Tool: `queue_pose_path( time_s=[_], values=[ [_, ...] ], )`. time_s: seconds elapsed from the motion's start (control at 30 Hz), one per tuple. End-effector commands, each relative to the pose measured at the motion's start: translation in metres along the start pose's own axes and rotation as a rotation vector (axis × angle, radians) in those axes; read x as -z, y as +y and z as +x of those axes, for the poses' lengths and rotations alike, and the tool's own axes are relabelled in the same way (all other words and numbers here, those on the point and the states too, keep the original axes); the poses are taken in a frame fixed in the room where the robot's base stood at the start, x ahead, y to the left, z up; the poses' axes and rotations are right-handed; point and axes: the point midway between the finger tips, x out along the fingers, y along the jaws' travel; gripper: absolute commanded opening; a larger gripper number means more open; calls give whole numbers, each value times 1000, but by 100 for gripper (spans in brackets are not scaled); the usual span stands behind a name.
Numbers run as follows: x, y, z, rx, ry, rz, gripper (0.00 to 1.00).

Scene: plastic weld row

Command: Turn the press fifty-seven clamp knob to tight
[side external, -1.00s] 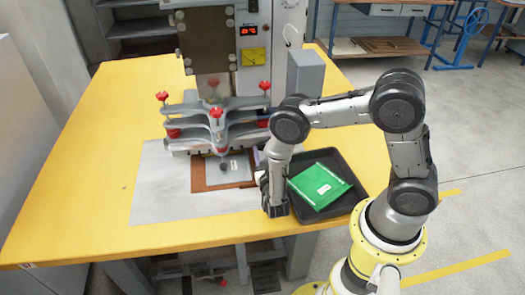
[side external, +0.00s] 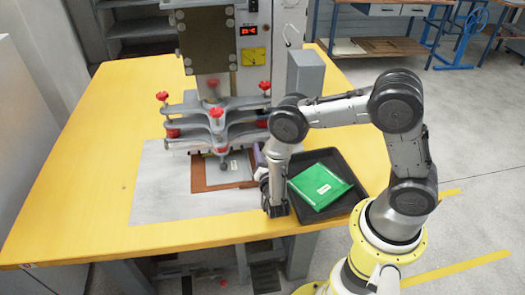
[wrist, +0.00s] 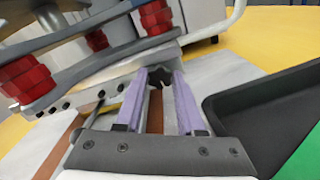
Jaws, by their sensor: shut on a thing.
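The press (side external: 205,125) stands on the yellow table, with grey clamp plates and red knobs. In the wrist view a small black lobed knob (wrist: 158,79) sits at the front edge of the press plate. My gripper (wrist: 160,73) has its two purple fingers on either side of this knob, shut on it at the tips. In the side view my gripper (side external: 258,154) is at the right end of the press plates, and my wrist hides the knob. No mark on the knob is legible, and how tight it is cannot be told.
A black tray (side external: 338,205) with a green piece (side external: 320,187) lies close to the right of my wrist. Red ribbed knobs (wrist: 155,17) and press plates are close on the left. A grey mat (side external: 160,190) and a brown framed piece (side external: 205,182) lie below the press.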

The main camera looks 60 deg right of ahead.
Motion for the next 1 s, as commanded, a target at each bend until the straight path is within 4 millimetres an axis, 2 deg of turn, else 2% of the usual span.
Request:
queue_pose_path(
  time_s=[0.6,0.63,0.7,0.77,1.0],
  values=[
    [0,0,0,-1,0,46,0],
    [0,0,0,-1,0,46,43],
    [0,0,0,-1,0,45,56],
    [0,0,0,-1,0,45,67],
    [0,0,0,0,0,46,67]
  ],
)
